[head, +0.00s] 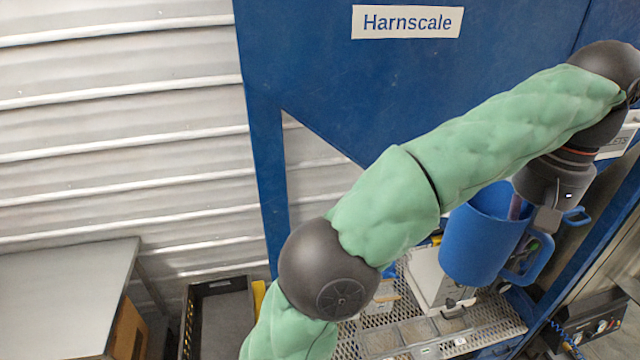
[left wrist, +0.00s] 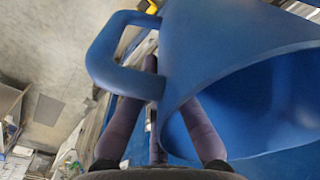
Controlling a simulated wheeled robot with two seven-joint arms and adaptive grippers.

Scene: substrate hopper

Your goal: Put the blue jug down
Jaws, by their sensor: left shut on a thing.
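The blue jug (head: 474,246) hangs in the air at the right of the head view, roughly upright, with its handle (head: 541,262) toward the right. My left gripper (head: 528,222) is above its right side and shut on the jug near the rim. One purple finger shows inside the opening. In the left wrist view the jug (left wrist: 215,50) fills the right side, with its wide mouth toward the camera and its handle to the left. The fingers of my left gripper (left wrist: 162,120) reach to its wall; the exact contact is hidden. My right gripper is not in view.
A perforated metal shelf (head: 490,322) with bins and a white box (head: 432,280) lies below the jug, under the blue hopper (head: 330,70). A grey table (head: 60,290) and a black crate (head: 188,325) stand left. A gauge panel (head: 595,325) is at lower right.

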